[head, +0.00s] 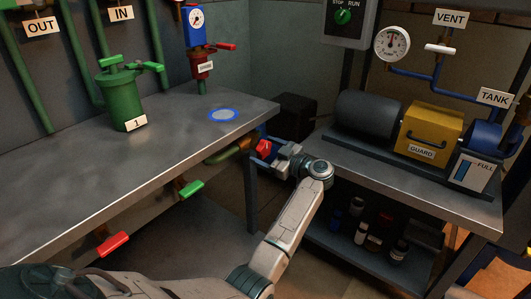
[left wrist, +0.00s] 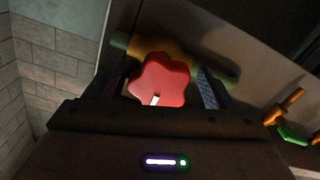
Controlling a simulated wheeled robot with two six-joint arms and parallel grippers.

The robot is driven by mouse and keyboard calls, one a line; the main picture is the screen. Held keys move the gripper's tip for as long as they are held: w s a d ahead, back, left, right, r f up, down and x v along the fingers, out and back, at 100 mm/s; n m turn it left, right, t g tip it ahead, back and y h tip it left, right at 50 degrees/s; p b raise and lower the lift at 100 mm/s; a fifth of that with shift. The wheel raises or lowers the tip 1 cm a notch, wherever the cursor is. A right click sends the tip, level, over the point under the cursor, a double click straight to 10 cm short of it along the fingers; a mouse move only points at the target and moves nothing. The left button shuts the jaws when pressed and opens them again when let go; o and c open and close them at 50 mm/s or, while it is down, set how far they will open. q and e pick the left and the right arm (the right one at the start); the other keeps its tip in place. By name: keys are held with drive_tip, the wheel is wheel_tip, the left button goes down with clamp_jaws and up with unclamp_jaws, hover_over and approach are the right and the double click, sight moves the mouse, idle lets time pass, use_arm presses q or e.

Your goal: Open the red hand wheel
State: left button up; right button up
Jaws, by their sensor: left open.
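The red hand wheel (head: 263,146) sits on a brass valve body at the end of a green pipe, by the right end of the long workbench. In the left wrist view the wheel (left wrist: 160,80) is lobed, with a small white mark near its lower edge. My left gripper (head: 267,150) is at the wheel. In the left wrist view its open fingers (left wrist: 158,90) stand on either side of the wheel, with visible space between wheel and fingers. Part of the wheel is hidden by the gripper in the head view. My right gripper is in neither view.
A machine table (head: 470,205) stands to the right; a dark box (head: 296,115) stands behind.

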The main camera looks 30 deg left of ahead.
use_arm(q)
drive_tip(key=shift+a, duration=0.35)
drive_tip(key=c, duration=1)
